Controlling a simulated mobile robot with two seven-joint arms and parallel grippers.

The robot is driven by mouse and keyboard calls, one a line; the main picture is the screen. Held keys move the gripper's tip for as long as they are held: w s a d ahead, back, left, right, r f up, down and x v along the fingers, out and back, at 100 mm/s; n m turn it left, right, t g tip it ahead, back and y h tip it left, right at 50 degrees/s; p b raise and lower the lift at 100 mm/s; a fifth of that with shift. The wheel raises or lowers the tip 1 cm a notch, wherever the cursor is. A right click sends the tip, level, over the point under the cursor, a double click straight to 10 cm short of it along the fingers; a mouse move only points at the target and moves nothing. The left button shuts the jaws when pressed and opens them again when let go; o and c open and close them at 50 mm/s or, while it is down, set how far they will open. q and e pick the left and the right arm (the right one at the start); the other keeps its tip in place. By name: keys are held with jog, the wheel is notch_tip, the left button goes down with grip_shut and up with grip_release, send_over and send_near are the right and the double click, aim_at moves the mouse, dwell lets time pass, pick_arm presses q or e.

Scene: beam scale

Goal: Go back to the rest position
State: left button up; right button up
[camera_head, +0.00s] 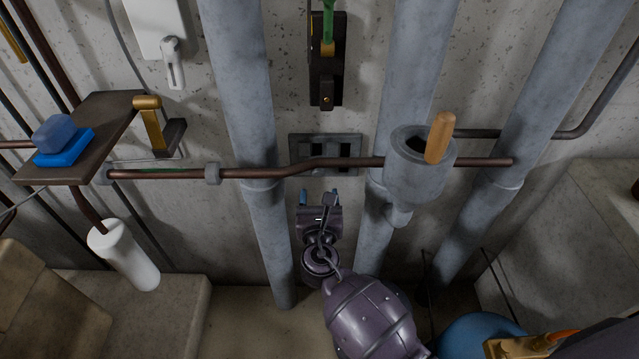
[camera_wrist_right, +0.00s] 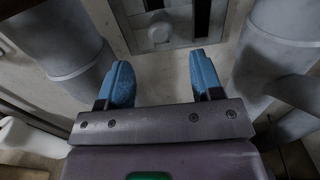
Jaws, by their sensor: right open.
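My right gripper (camera_head: 319,195) is at the lower middle of the head view, at the end of my purple-grey arm. Its two blue fingers point toward the wall, below a grey slotted wall plate (camera_head: 294,155). In the right wrist view the gripper (camera_wrist_right: 161,78) has its fingers wide apart, with nothing between them. It looks empty and apart from the wall. My left gripper does not show.
A copper beam (camera_head: 265,172) crosses above my right gripper, with a grey cup (camera_head: 405,178) holding a wooden handle (camera_head: 439,138). Thick vertical pipes (camera_head: 240,80) flank the plate. At left, a shelf (camera_head: 103,115) bears a blue block (camera_head: 54,134); a white cylinder (camera_head: 125,255) is below.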

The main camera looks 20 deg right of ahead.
jog(key=shift+v, duration=0.8)
